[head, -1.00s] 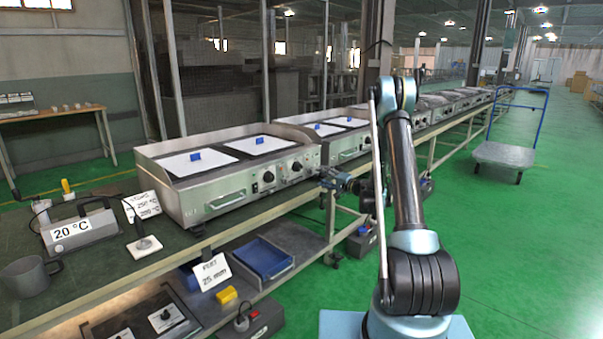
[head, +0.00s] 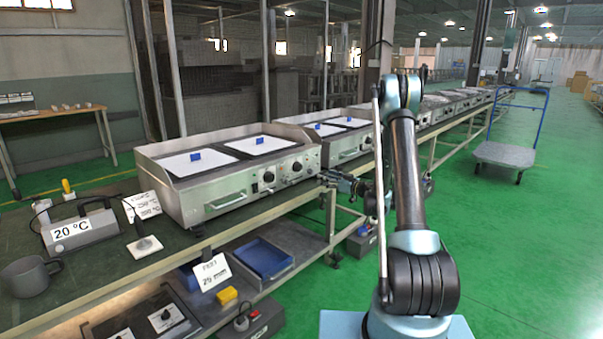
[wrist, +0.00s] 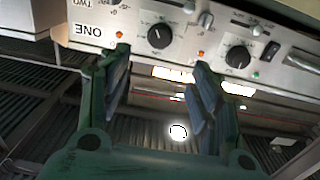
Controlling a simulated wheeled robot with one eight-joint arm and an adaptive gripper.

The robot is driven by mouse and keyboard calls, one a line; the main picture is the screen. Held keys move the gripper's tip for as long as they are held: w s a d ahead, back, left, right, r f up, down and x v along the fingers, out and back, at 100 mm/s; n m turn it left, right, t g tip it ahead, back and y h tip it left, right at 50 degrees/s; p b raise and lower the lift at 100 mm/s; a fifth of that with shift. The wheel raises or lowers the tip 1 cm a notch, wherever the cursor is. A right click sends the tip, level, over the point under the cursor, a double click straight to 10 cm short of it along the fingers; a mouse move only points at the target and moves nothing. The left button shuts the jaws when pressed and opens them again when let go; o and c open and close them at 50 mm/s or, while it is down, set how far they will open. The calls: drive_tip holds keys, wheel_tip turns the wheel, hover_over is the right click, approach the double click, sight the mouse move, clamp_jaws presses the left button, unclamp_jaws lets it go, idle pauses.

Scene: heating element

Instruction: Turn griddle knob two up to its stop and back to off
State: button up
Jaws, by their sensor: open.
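The nearest griddle (head: 236,176) has two black knobs on its steel front, one nearer the handle (head: 268,177) and one farther right (head: 297,166). My gripper (head: 322,178) is open and empty, just right of the farther knob in the head view. In the wrist view, which looks upside down, my gripper (wrist: 161,58) has its fingers spread, with the left-hand knob (wrist: 160,36) beyond the gap, apparently not touched. The other knob (wrist: 238,56) lies to the right. Upside-down ONE and TWO labels show at upper left; which knob each names is unclear.
A handle (head: 228,202) juts from the griddle front. More griddles stand in a row along the bench behind. Below is a shelf with a blue tray (head: 265,260). A trolley (head: 503,154) stands on the open green floor to the right.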

sight(300, 169)
drive_tip(key=x, duration=1.7)
drive_tip(key=c, duration=1.1)
